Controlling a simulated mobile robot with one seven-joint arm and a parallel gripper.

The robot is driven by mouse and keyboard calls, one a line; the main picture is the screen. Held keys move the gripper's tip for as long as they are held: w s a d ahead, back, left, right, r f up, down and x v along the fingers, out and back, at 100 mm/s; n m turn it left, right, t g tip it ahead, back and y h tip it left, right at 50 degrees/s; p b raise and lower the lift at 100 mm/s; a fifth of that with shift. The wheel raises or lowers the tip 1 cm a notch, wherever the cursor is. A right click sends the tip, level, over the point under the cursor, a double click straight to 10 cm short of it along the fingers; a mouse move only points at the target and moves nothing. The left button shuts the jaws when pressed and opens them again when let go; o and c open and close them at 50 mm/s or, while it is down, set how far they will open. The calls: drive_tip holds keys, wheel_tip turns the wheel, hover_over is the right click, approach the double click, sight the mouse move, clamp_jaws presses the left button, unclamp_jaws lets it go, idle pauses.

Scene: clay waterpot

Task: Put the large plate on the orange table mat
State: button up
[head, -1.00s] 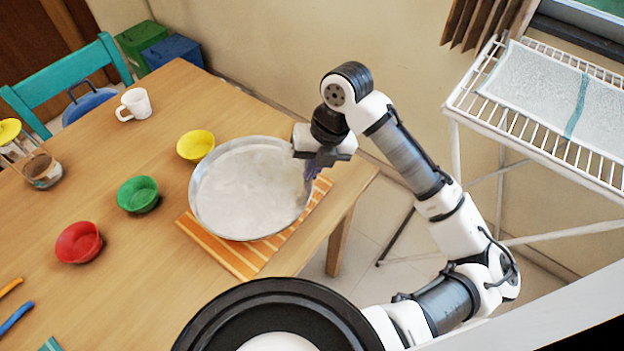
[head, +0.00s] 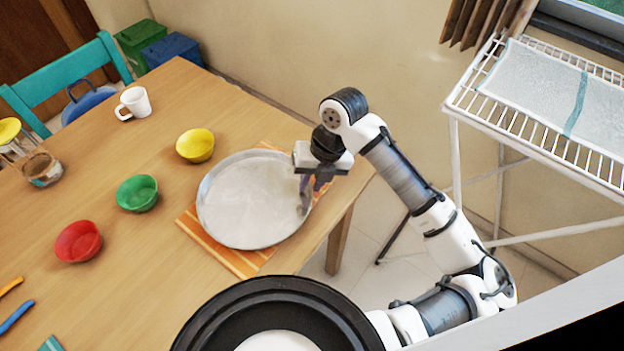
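The large plate (head: 250,205) is a round, pale grey metal dish with a low rim. In the head view it lies over the orange striped table mat (head: 232,258), looking flat and low, apparently resting on it. The mat shows at the plate's front, left and upper right edges; its middle is hidden. My gripper (head: 310,192) is at the plate's right rim, pointing down, with its fingers about the rim. The fingers are small and partly blurred, so I cannot tell whether they still press on the rim.
A yellow bowl (head: 195,146), green bowl (head: 137,194) and red bowl (head: 78,242) stand left of the plate. A white mug (head: 134,103) and a glass jar (head: 41,169) are further off. A white wire rack (head: 520,132) stands to the right, beyond the table edge.

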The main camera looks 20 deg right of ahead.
drive_tip(key=shift+r, duration=0.15)
drive_tip(key=b+v, duration=0.1)
drive_tip(key=v, duration=1.1)
